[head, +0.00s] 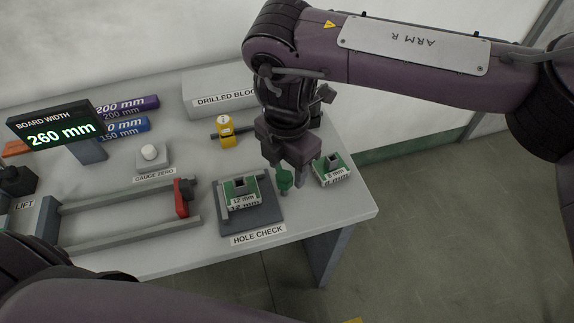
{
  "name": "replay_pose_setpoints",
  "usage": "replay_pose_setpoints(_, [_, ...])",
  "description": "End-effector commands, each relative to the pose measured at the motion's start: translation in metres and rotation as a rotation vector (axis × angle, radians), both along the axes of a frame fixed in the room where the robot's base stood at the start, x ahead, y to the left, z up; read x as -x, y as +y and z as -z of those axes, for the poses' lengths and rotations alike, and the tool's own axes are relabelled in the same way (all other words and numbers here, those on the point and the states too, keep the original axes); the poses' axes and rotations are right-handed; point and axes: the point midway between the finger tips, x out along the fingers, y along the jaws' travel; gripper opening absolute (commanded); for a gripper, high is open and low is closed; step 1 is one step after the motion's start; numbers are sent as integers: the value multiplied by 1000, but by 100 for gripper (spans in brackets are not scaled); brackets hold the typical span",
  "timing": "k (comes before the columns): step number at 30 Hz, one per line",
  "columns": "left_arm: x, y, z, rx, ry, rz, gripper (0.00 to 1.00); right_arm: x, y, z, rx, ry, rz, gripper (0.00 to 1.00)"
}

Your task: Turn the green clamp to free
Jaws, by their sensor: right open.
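The green clamp (284,181) is a small green handle at the right side of the hole check station (272,216). My right gripper (289,172) is open and points down at the clamp, with its fingertips close around or just above it. I cannot tell whether they touch it. The gripper partly hides the clamp, and which way it is turned is unclear. A green and white block marked 12 mm (241,192) sits on the dark plate of the station. My left arm crosses the bottom of the view, but its gripper is out of view.
A second block marked 8 mm (332,170) stands close right of the gripper. A yellow tag piece (225,130), a board width display (58,128), a gauge zero button (150,152) and a red-ended rail frame (182,198) stand further left. The table's right edge is near.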

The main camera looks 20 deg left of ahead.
Motion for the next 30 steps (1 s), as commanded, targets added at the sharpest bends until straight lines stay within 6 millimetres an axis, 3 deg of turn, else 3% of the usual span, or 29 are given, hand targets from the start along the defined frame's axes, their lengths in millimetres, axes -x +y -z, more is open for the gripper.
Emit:
replay_pose_setpoints(6, [0, 0, -1, 0, 1, 0, 52, -2, 0, -39, 0, -8, 1, 51])
replay_pose_setpoints(12, [1, 0, -2, 0, 1, 0, 52, -1, 0, -64, 0, -4, 1, 51])
replay_pose_setpoints(30, [1, 0, -2, 0, 1, 0, 52, -1, 0, -70, 0, -1, 1, 51])
